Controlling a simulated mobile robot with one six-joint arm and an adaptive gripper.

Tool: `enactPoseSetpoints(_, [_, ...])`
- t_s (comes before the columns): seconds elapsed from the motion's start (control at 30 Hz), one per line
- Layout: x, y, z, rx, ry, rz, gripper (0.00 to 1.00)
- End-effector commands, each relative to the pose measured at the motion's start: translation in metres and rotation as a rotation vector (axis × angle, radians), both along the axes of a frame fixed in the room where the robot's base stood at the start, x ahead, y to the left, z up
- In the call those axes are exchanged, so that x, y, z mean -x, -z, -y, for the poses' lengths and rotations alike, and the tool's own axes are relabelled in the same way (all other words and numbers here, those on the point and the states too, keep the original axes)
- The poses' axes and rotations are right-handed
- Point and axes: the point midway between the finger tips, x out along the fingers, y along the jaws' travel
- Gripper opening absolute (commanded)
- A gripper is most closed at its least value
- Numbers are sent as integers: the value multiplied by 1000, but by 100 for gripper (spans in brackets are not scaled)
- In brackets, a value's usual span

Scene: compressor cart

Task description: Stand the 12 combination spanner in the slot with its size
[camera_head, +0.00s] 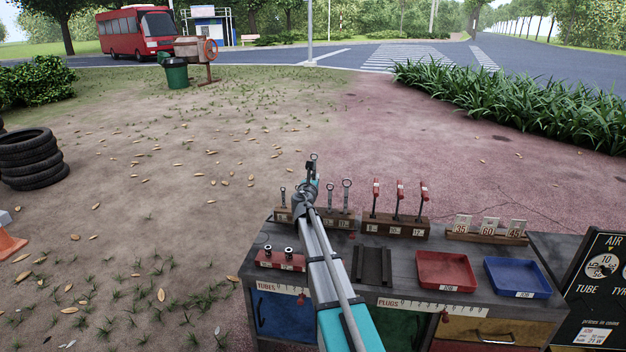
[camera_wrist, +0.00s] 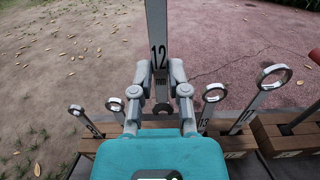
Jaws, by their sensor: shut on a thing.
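The spanner marked 12 mm (camera_wrist: 158,30) is in my gripper (camera_wrist: 161,74), which is shut on its shank. In the head view, the spanner's top (camera_head: 314,158) shows above my gripper (camera_head: 308,186). The wooden spanner rack (camera_head: 341,221) is at the bench's back left, with ring-ended spanners standing in it on both sides of my gripper. In the wrist view, labels 13 and 17 seem to show on the right-hand spanners.
A second rack (camera_head: 405,230) holds red-handled tools. A block (camera_head: 487,237) with number cards stands farther right. A dark holder (camera_head: 371,266), a red tray (camera_head: 446,271), a blue tray (camera_head: 517,278) and a small red block (camera_head: 281,260) sit on the bench.

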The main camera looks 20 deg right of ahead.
Motion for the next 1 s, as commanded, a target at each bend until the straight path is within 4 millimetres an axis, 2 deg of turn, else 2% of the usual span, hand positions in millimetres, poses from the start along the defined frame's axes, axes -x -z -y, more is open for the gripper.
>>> enactPoseSetpoints(0.37, [0,8,-1,0,1,-1,0])
enactPoseSetpoints(1.0, [0,50,-1,0,1,-2,0])
